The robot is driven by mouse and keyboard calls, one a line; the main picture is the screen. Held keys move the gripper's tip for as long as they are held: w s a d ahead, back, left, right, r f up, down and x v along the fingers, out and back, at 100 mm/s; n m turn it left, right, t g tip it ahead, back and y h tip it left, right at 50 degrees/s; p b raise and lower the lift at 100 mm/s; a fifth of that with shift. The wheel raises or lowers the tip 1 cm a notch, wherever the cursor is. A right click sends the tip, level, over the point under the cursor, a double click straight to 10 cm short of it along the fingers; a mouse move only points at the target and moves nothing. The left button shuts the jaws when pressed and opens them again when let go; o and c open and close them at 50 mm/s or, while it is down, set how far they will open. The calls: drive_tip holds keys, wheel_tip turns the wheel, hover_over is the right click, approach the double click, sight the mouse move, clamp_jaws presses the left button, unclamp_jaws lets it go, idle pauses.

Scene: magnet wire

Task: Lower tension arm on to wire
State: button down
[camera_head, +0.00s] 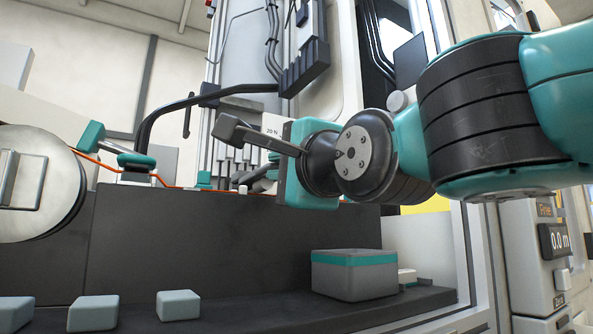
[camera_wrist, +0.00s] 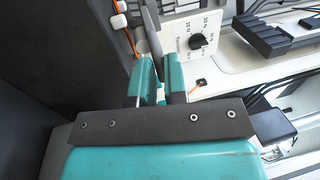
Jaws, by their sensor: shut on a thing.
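In the wrist view, the teal fingers of my gripper (camera_wrist: 159,78) are closed on the grey tension arm (camera_wrist: 153,38), which runs up and away between them. The orange wire (camera_head: 109,166) leaves the spool (camera_head: 38,190) and runs right along the top of the dark panel. It also shows in the wrist view (camera_wrist: 130,41), just left of the tension arm. I cannot tell whether the arm touches the wire.
A tension dial (camera_wrist: 198,41) marked in newtons is right of the arm. White guide pegs (camera_wrist: 119,20) are close on its left. Below my gripper, a grey box with a teal band (camera_head: 354,276) and several grey blocks (camera_head: 178,305) stand on the dark ledge (camera_head: 250,312).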

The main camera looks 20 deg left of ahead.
drive_tip(key=c, duration=1.2)
unclamp_jaws()
drive_tip(key=shift+a, duration=0.1)
drive_tip(key=shift+o, duration=0.2)
drive_tip(key=p+v, duration=1.5)
drive_tip(key=v, duration=0.2)
drive_tip(key=shift+p, duration=0.3)
drive_tip(key=shift+s+f, duration=0.15)
